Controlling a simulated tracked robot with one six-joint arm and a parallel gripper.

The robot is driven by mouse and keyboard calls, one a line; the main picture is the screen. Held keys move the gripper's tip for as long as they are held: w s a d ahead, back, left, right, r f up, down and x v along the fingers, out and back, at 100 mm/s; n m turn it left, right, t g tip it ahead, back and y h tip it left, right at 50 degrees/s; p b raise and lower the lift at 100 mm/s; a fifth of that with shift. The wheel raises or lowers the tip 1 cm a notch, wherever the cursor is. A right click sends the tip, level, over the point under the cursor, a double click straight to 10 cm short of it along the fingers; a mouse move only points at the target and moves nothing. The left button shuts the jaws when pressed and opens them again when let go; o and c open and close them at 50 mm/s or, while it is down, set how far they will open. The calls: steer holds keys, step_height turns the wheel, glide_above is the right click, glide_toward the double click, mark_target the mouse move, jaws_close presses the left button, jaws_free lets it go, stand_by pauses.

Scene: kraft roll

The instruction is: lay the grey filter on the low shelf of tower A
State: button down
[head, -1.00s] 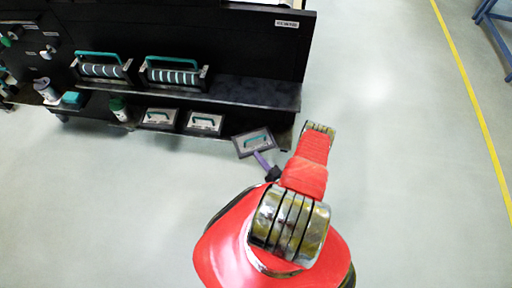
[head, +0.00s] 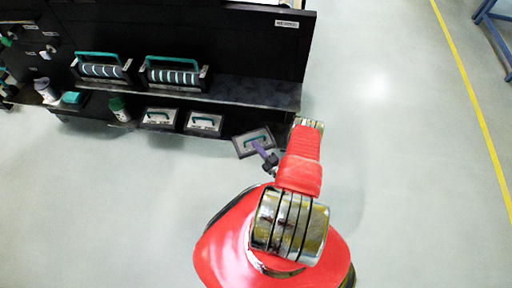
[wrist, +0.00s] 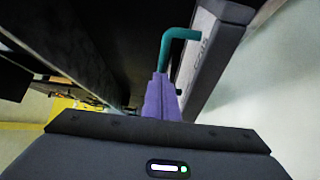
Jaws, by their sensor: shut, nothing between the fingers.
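A grey filter (head: 249,147), a flat dark-framed panel with a teal handle, is at the right end of the low shelf (head: 225,133), turned askew to the shelf. My gripper (head: 259,147) has purple fingers, shut and empty, with their tips at the filter's handle. In the wrist view the purple fingers (wrist: 161,98) are together, and the teal handle (wrist: 177,37) shows just past their tips. The filter's side (wrist: 205,62) stands to the right there. I cannot tell whether fingers and handle touch, or how fully the shelf bears the filter.
Two similar panels (head: 159,117) lie left on the low shelf, beside a green-lidded jar (head: 119,110). The upper shelf (head: 250,92) overhangs them and carries two teal-handled units (head: 176,76). The black tower's sign (head: 287,24) is too small to read. Open floor (head: 390,150) lies to the right.

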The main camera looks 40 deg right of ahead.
mark_target(258, 137)
steer(key=shift+w+d, duration=0.8)
steer(key=shift+d, duration=0.25)
steer(key=shift+w+d, duration=0.8)
steer(key=shift+d, duration=0.25)
steer(key=shift+a, duration=0.1)
steer(key=shift+s+a, duration=0.3)
steer(key=shift+a, duration=0.15)
steer(key=shift+s+a, duration=1.15)
steer(key=shift+s, duration=0.1)
steer(key=s+a, duration=0.1)
steer(key=s, duration=0.8)
steer(key=shift+s, duration=0.15)
steer(key=shift+f, duration=0.1)
